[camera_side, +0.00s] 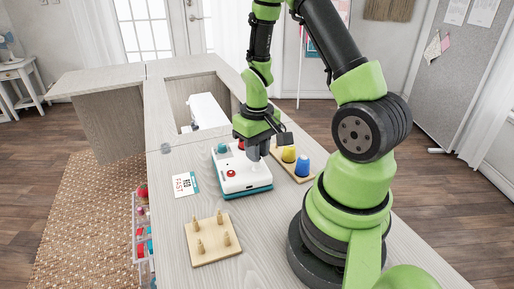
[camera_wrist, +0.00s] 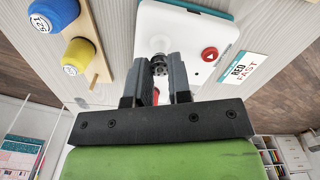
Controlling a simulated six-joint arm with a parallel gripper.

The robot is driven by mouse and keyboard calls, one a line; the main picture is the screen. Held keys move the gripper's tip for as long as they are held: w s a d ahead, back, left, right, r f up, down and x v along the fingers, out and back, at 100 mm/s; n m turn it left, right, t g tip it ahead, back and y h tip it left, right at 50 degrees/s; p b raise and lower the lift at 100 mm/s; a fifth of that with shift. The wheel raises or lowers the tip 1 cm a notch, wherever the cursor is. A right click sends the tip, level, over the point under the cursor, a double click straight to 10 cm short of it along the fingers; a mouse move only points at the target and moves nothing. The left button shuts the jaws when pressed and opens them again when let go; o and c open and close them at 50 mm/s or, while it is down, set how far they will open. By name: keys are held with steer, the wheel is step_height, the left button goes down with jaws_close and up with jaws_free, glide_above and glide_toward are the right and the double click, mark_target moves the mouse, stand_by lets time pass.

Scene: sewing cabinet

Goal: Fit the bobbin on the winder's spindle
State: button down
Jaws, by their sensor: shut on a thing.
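The winder (camera_side: 245,180) is a white box on a teal base, with a red button on its front part; its white top also shows in the wrist view (camera_wrist: 185,25). My gripper (camera_side: 256,153) is over the winder's right side. In the wrist view its two fingers (camera_wrist: 160,70) are closed on a small dark metallic bobbin (camera_wrist: 159,63), held at the fingertips close to the winder's top. The spindle is hidden or cannot be told apart, so I cannot tell whether the bobbin is on it. In the side view the bobbin is hidden by my gripper.
A wooden board (camera_side: 307,178) with a yellow spool (camera_side: 289,154) and a blue spool (camera_side: 303,165) stands right of the winder. A wooden peg board (camera_side: 207,251) with several pegs lies in front. A card (camera_side: 185,184) reading "RED FAST" lies left. A white sewing machine (camera_side: 207,112) sits behind.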

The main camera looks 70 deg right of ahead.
steer(key=c, duration=1)
jaws_free()
steer(key=shift+r, duration=0.1)
steer(key=shift+r, duration=4.9)
